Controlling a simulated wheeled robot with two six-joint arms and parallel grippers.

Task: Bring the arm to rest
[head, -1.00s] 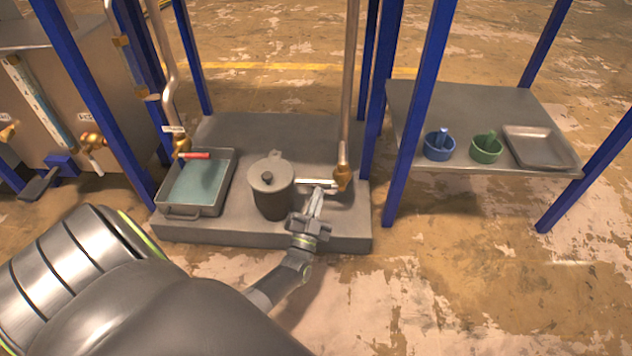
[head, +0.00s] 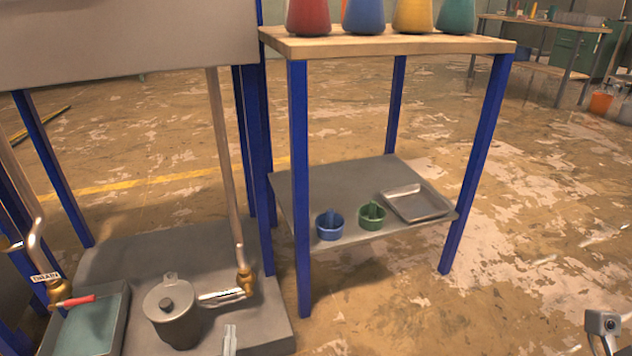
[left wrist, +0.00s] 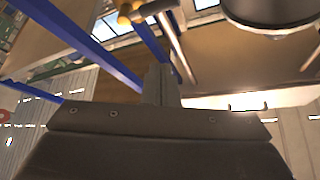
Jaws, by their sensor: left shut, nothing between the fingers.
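My left gripper (head: 229,340) shows at the bottom edge of the head view, with only its fingertips in frame. The fingers are together and hold nothing. They are in front of the brass valve (head: 245,281) with the silver lever (head: 220,295) and appear apart from it. In the left wrist view the closed fingers (left wrist: 160,85) point up past a pipe and a dark round vessel (left wrist: 275,12). A grey part, probably of my right arm, shows at the lower right of the head view; its fingers cannot be made out.
A red-handled drain valve (head: 75,301) is above the tray. A blue-legged table (head: 385,44) with coloured flasks stands right. Floor beyond is open.

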